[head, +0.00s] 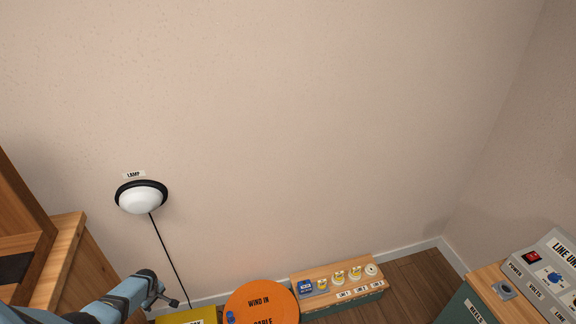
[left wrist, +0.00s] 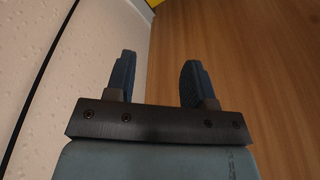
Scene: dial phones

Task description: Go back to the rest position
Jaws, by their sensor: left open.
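My left arm comes in at the bottom left of the head view, and my left gripper (head: 168,298) is in front of the wall above a yellow surface. In the left wrist view the left gripper (left wrist: 157,75) is open, its two dark fingers apart with nothing between them. Wooden floor shows beyond the right finger and the pale wall beyond the left. My right gripper is in neither view.
A lamp (head: 141,199) with a black cable hangs on the wall. A wooden cabinet (head: 62,250) is at left, a grey control panel (head: 543,272) at right.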

